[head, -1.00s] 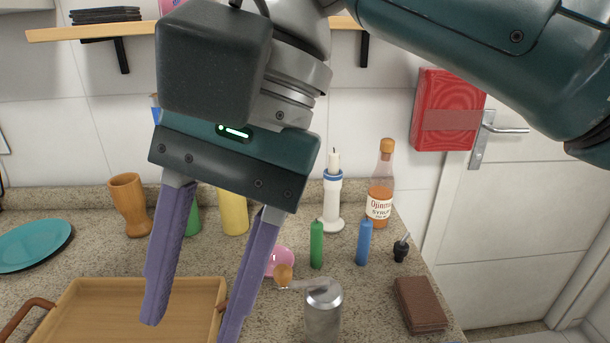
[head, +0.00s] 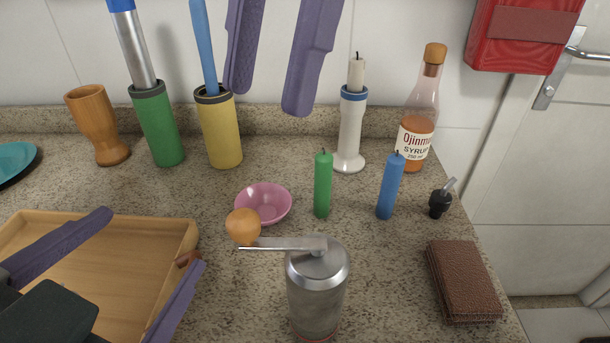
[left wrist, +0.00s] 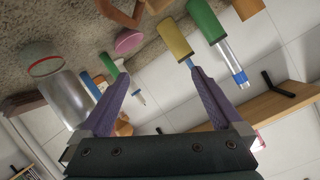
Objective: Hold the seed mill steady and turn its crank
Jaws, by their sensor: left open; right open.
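The seed mill (head: 316,295) is a metal cylinder standing upright on the counter at the lower middle of the head view. Its crank (head: 280,244) points left and ends in a round orange-wood knob (head: 242,227). My left gripper (head: 154,238) is open and empty at lower left, over the wooden tray and left of the mill. In the left wrist view its fingers (left wrist: 162,88) are spread, with the mill (left wrist: 66,98) off to their left. My right gripper (head: 267,100) is open and empty at the top, beyond and above the mill.
A pink bowl (head: 264,202), green candle (head: 323,186) and blue candle (head: 390,187) stand just behind the mill. The wooden tray (head: 185,232) lies left. A brown wallet-like item (head: 463,281) lies right. A syrup bottle (head: 418,120) and candlestick (head: 350,135) stand farther back.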

